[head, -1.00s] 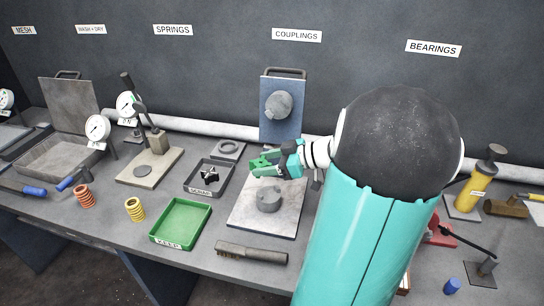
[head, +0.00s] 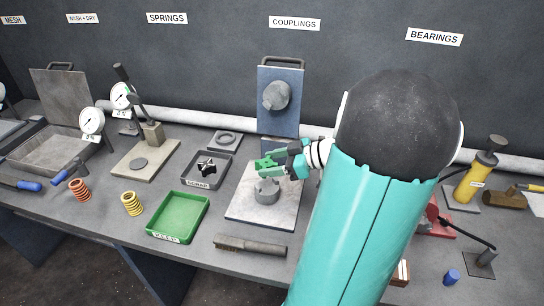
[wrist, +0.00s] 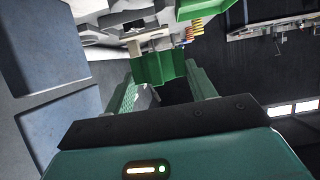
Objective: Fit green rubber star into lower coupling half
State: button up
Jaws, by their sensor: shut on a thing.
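The lower coupling half (head: 267,191) is a grey round hub standing on a pale square plate (head: 245,212) in the head view. My gripper (head: 268,165) is just above it and appears slightly behind. It is shut on the green rubber star (head: 263,161), whose outline is hard to separate from the green fingers. In the wrist view a green piece (wrist: 158,68) shows between the finger ends. Whether the star touches the hub cannot be told. The upper coupling half (head: 276,95) is mounted on a blue upright plate (head: 292,120) behind.
A SCRAP tray (head: 224,173) with a dark worn star (head: 207,167) stands left of the plate. The green KEEP tray (head: 182,215) is empty. A brush (head: 250,245) lies in front. A grey ring block (head: 224,140) stands behind the SCRAP tray.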

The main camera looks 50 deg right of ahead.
aim_at(273, 187)
jog(key=shift+f, duration=1.75)
jog(key=shift+f, duration=1.25)
dwell(0.6)
jog(key=o, duration=1.1)
jog(key=shift+c, duration=0.2)
jog(key=shift+d, duration=0.1)
jog(key=v, duration=1.3)
jog(key=shift+s+d, duration=0.2)
jog(key=shift+s, duration=0.1)
jog(key=shift+r, duration=0.1)
